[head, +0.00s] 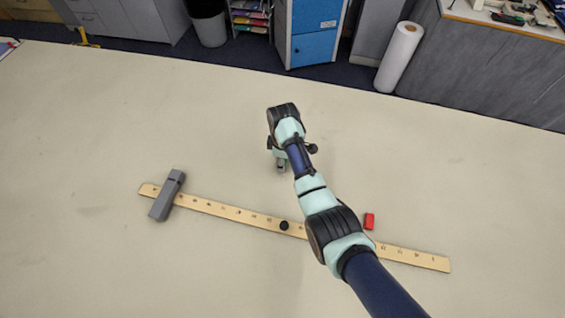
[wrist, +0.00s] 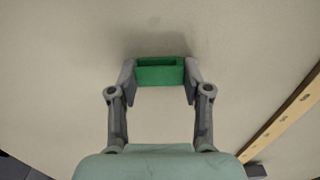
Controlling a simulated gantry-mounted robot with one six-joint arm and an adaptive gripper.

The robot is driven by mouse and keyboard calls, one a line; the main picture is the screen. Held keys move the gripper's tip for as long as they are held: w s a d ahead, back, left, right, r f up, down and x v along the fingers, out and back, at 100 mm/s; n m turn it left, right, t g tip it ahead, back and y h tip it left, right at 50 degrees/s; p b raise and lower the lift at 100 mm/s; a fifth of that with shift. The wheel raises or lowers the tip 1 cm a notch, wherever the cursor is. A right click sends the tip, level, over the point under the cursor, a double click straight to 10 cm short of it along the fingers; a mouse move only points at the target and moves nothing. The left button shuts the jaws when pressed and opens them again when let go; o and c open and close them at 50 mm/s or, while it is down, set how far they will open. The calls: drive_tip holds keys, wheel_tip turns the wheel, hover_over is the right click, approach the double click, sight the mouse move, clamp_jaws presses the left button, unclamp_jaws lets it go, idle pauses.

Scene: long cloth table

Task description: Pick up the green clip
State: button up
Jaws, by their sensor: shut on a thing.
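The green clip (wrist: 160,76) shows in the wrist view between the two grey fingers of my gripper (wrist: 160,82). Both fingertips touch its ends, and my gripper is shut on it. A soft shadow lies on the cloth just beyond the clip; I cannot tell for sure how high it is above the table. In the head view my gripper (head: 281,167) is over the middle of the table, on the far side of the ruler. The clip is hidden there by my arm and gripper.
A wooden ruler (head: 225,211) lies slantwise across the table (head: 90,130). A grey block (head: 167,196) lies across its left end, and a black round piece (head: 284,226) is on its middle. A red piece (head: 369,221) lies right of my arm. The far table area is clear.

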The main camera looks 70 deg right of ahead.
drive_tip(key=shift+r, duration=0.1)
wheel_tip(320, 180, up, 20)
drive_tip(key=p, duration=0.9)
drive_tip(key=shift+p, duration=0.4)
